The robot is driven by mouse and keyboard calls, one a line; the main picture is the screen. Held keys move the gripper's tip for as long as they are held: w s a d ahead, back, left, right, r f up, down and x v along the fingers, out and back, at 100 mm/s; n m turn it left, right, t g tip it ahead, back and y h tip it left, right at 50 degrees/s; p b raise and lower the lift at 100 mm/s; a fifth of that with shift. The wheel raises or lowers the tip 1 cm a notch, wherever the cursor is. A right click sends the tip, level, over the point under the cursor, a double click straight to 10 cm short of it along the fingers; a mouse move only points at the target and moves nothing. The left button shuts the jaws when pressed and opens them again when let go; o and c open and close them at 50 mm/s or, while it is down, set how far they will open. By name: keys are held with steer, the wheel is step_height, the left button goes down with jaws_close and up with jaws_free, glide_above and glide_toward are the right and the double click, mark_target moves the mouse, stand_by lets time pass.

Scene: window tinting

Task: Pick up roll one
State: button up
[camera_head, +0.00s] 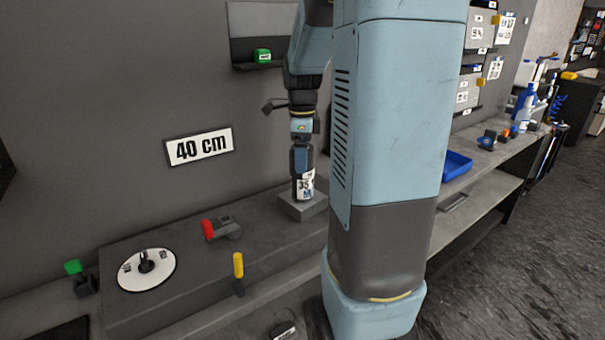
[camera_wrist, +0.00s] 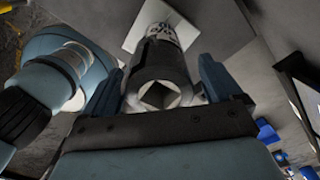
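A dark roll (camera_head: 306,187) with a white printed label stands upright on a small grey block (camera_head: 302,208) on the bench; I cannot read from the label whether it is roll one. My gripper (camera_head: 302,158) points down over the roll's upper part. In the wrist view the roll (camera_wrist: 158,62) stands between the two blue fingers of my gripper (camera_wrist: 160,72), its end with a square hole facing the camera. A narrow gap shows beside the right finger, so the gripper looks open around the roll. The lower bench side is partly hidden by my arm.
A white disc (camera_head: 135,273) with a dark knob, a red-ended tool (camera_head: 212,229) and a yellow-handled tool (camera_head: 238,266) are to the left on the bench. A blue tray (camera_head: 456,165) is to the right.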

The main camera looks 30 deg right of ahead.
steer(key=c, duration=1.6)
